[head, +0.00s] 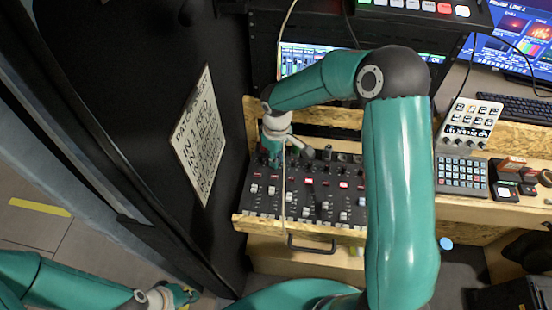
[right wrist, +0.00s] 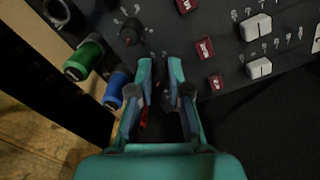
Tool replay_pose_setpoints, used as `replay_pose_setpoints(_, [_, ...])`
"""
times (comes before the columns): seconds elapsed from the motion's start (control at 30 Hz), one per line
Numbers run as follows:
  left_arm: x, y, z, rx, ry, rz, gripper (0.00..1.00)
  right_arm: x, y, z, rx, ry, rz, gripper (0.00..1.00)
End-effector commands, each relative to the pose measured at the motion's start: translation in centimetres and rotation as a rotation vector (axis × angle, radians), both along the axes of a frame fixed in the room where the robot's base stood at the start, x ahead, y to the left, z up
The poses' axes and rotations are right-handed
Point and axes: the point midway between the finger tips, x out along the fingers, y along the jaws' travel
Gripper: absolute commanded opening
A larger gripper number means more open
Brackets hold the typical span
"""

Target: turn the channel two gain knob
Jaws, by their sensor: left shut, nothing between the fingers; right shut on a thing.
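The mixer (head: 300,186), a dark panel with rows of knobs, red buttons and pale fader caps, sits in a wooden frame. My right gripper (head: 281,158) reaches down onto the mixer's far left part. In the right wrist view its two fingers (right wrist: 160,72) stand slightly apart at the panel, shut on a dark knob mostly hidden between them. I cannot read that knob's label. Another black knob (right wrist: 130,32) is just beyond, up and left, untouched. My left gripper (head: 172,297) is shut and empty, low in the head view, away from the mixer.
A green plug (right wrist: 84,60) and a blue plug (right wrist: 114,90) stick out beside my right fingers. A printed sheet (head: 198,138) hangs on the dark wall left of the mixer. A keypad (head: 462,174) and a small control panel (head: 470,122) stand on the right.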

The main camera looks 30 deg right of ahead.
Motion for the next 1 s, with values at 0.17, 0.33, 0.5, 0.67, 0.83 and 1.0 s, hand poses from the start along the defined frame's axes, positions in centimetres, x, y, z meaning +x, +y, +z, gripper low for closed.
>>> replay_pose_setpoints(0.17, [0.0, 0.0, 0.0, 0.0, 0.0, 0.0, 0.0, 0.1, 0.0, 0.1, -0.001, -0.003, 0.008, 0.0])
replay_pose_setpoints(0.33, [0.0, 0.0, 0.0, 0.0, 0.0, 0.0, 0.0, 0.1, -0.1, 0.1, -0.001, -0.003, 0.007, 0.25])
replay_pose_setpoints(0.5, [0.0, 0.0, 0.0, 0.0, 0.0, 0.0, 0.0, 0.0, -0.1, 0.1, -0.001, -0.003, 0.006, 0.42])
replay_pose_setpoints(0.67, [0.0, 0.0, 0.0, 0.0, 0.0, 0.0, 0.0, 0.0, -0.1, 0.1, 0.0, -0.001, 0.006, 0.42])
replay_pose_setpoints(0.83, [0.0, 0.0, 0.1, 0.0, 0.0, 0.0, 0.0, 0.1, -0.1, 0.5, -0.001, -0.003, 0.005, 0.42])
replay_pose_setpoints(1.0, [0.0, 0.0, 0.1, 0.0, 0.0, 0.0, 0.0, 0.2, 0.0, 2.6, -0.001, -0.006, 0.006, 0.42])
